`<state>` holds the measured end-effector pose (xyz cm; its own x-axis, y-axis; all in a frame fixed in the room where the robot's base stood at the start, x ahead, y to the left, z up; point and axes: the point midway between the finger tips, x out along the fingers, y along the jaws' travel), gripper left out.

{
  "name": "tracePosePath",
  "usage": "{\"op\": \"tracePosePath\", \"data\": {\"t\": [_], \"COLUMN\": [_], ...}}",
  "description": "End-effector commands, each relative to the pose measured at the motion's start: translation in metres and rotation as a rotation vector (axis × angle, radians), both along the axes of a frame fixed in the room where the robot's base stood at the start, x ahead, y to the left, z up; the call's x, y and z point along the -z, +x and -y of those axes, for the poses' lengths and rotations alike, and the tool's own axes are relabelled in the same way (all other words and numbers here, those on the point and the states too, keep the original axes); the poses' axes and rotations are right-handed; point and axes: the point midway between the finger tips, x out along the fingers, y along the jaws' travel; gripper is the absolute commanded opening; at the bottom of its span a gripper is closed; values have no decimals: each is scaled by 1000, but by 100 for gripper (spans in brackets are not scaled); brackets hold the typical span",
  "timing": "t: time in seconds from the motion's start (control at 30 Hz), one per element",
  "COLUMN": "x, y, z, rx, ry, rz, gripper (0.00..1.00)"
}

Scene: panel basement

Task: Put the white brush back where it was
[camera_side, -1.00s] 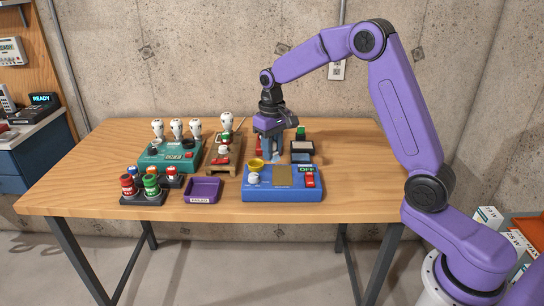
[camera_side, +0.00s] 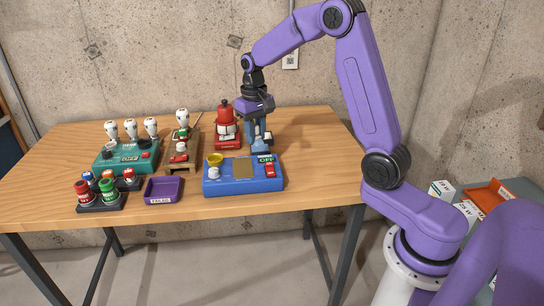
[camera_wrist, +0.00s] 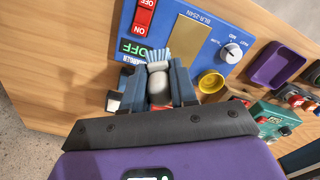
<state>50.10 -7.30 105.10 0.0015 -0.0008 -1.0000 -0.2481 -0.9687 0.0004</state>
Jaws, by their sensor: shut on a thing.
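In the wrist view my gripper (camera_wrist: 158,92) is shut on the white brush (camera_wrist: 158,84). The brush shows its pale body between the fingers and light blue bristles pointing toward the blue box (camera_wrist: 185,30). In the side view my gripper (camera_side: 258,142) points down just behind the right part of the blue box (camera_side: 243,177), to the right of a red machine (camera_side: 227,130). The brush is hard to make out there. I cannot tell whether it touches anything below. What lies directly behind and under the fingers is hidden.
A yellow cup (camera_side: 215,159) and a knob are at the box's left. A purple tray (camera_side: 163,190), a wooden stand (camera_side: 182,168), a teal console (camera_side: 126,156) and several jars (camera_side: 108,189) stand further left. The table's right end is bare.

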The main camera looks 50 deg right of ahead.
Motion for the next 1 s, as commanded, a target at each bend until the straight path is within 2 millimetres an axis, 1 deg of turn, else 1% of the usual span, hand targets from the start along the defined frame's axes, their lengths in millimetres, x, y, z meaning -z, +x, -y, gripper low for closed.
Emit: {"op": "tracePosePath", "data": {"t": [0.03,0.1,0.2,0.3,0.4,0.5,0.57,0.67,1.0], "x": [-1,-1,0,0,2,3,5,12,38], "y": [-14,-32,-58,-80,-96,-102,-100,-88,-34], "z": [20,43,69,87,97,103,107,112,136], "rx": [79,179,311,419,490,528,537,539,535], "ry": [0,0,0,-1,-1,0,0,0,0], "rz": [1,1,1,2,2,1,1,0,0], "gripper": [0,0,0,0,0,0,0,0,0]}}
